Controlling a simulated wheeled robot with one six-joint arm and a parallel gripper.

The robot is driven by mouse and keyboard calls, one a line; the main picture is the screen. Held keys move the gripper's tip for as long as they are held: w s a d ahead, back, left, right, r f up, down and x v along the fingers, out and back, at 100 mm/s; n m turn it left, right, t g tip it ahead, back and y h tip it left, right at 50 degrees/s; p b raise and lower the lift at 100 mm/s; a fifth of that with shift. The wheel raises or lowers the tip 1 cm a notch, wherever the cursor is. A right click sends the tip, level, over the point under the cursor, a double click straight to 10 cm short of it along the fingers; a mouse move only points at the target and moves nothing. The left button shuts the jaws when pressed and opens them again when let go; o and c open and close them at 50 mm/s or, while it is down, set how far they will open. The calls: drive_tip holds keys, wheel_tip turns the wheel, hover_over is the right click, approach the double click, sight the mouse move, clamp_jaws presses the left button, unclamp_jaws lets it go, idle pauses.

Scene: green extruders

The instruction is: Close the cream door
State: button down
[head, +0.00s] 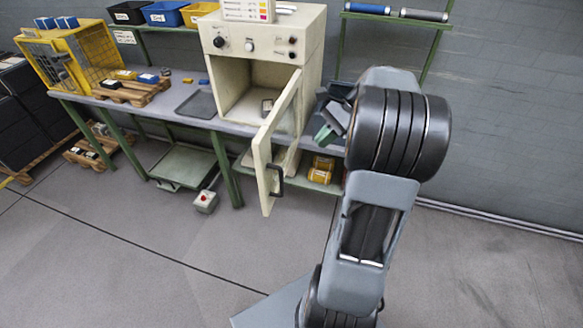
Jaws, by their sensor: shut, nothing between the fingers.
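The cream door (278,142) stands wide open, swung out toward me from the right side of the cream cabinet (232,40). A dark handle (276,180) is on its outer face, near the free edge. The cabinet's opening faces me, and a small grey item (267,106) lies inside. My arm hides what is behind the gripper.
The cabinet stands on a long workbench (180,115) with a grey tray (197,105), a small pallet (130,93) and a yellow cage (75,55). A grey box with a red button (205,201) is below. The floor in front of the door is clear.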

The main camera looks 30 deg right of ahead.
drive_tip(key=w+a+f+m+y+p, duration=0.1)
drive_tip(key=w+a+f, duration=0.1)
drive_tip(key=a+f, duration=0.5)
drive_tip(key=shift+w+a+f+m+t, duration=0.15)
drive_tip(key=shift+a+m+t, duration=0.15)
drive_tip(key=shift+a, duration=0.4)
